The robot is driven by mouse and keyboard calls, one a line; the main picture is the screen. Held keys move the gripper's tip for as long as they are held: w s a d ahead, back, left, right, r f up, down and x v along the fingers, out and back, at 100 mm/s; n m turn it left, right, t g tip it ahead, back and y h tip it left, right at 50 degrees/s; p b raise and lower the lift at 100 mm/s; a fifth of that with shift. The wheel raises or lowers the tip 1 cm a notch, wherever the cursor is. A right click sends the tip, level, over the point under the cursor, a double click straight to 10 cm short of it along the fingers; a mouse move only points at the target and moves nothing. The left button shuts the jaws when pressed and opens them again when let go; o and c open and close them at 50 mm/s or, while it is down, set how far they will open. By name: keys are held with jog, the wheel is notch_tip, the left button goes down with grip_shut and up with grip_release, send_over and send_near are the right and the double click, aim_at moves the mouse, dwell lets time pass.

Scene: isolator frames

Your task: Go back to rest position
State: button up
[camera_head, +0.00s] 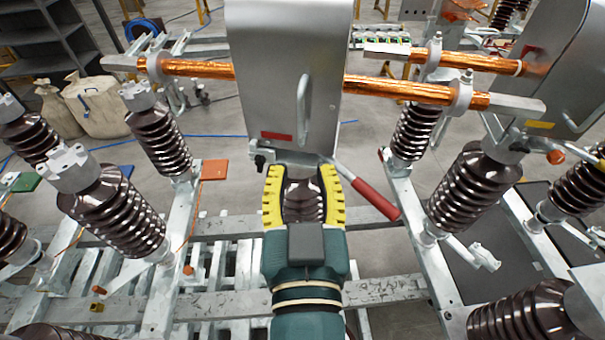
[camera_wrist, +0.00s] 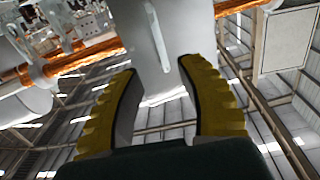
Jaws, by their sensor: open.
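My gripper (camera_head: 304,190) is in the middle of the head view, with its two yellow ridged fingers spread apart and a teal wrist below. A brown ribbed insulator shows in the gap between the fingers, and I cannot tell its distance from them. A grey metal box (camera_head: 284,75) with a handle stands just beyond the fingertips. In the wrist view my gripper (camera_wrist: 157,65) is open, with nothing held between the fingers. The grey box (camera_wrist: 150,30) shows past the fingertips there.
A red-handled lever (camera_head: 375,199) is close to the right of my gripper. Copper bars (camera_head: 410,90) run across at box height. Brown ribbed insulators (camera_head: 115,210) stand on metal frames at both sides.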

jog(key=shift+s, duration=0.15)
dwell(0.3)
jog(key=s+d+r+t+p, duration=0.1)
jog(key=s+d+r+t, duration=0.2)
jog(key=r, duration=0.8)
jog(key=shift+s+d+t+p, duration=0.15)
jog(key=shift+d+t+p, duration=0.35)
jog(key=shift+d, duration=0.6)
jog(key=shift+f, duration=0.1)
